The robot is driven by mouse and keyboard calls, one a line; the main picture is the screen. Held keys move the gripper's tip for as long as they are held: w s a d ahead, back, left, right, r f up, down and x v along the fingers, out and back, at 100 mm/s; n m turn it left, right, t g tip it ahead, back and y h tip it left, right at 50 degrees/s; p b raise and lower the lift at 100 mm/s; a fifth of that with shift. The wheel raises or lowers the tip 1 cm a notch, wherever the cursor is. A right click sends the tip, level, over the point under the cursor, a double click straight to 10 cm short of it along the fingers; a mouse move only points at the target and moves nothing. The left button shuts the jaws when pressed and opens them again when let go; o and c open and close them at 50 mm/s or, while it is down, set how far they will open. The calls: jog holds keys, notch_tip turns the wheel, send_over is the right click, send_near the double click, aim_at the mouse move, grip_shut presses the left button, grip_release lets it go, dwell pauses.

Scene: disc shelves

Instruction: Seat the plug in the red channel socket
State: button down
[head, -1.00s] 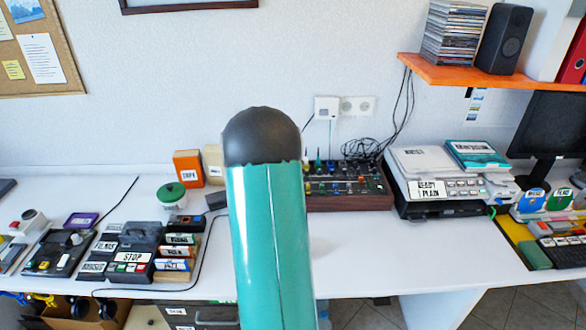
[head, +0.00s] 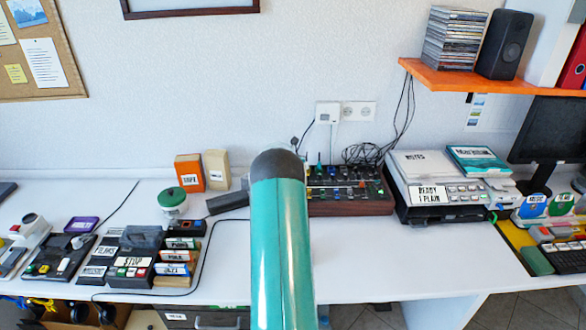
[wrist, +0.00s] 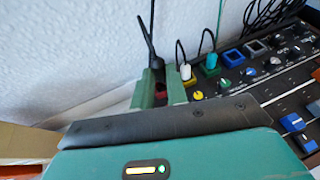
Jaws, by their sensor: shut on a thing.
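My gripper (wrist: 158,90) shows in the wrist view as two green fingers, shut on a dark plug (wrist: 158,74) with a black cable rising from it. A dark red patch shows low between the fingers; I cannot tell whether it is the plug or the red channel socket. The fingers are at the left back end of the mixer (wrist: 285,78), beside a white plug (wrist: 186,73) and a teal plug (wrist: 210,64) standing in its back row. In the head view the mixer (head: 350,207) is partly behind my arm, which hides my gripper.
The white wall is close behind the gripper. Loose black cables (head: 365,153) lie behind the mixer. A grey device marked READY (head: 440,205) stands right of it, and an orange box (head: 189,173) to the left. The desk front (head: 380,265) is clear.

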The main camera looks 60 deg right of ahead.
jog(key=f, duration=0.1)
jog(key=w+d+f, duration=0.1)
jog(key=d+f, duration=0.1)
jog(key=shift+w, duration=0.3)
notch_tip(320, 180, down, 2)
jog(key=shift+f, duration=0.75)
jog(key=c, duration=1.4)
grip_release()
jog(key=shift+f, duration=0.15)
jog(key=shift+r, duration=0.2)
jog(key=shift+r, duration=0.1)
jog(key=shift+a+r, duration=0.15)
jog(key=shift+a, duration=0.15)
jog(key=v, duration=1.1)
jog(key=shift+a, duration=0.15)
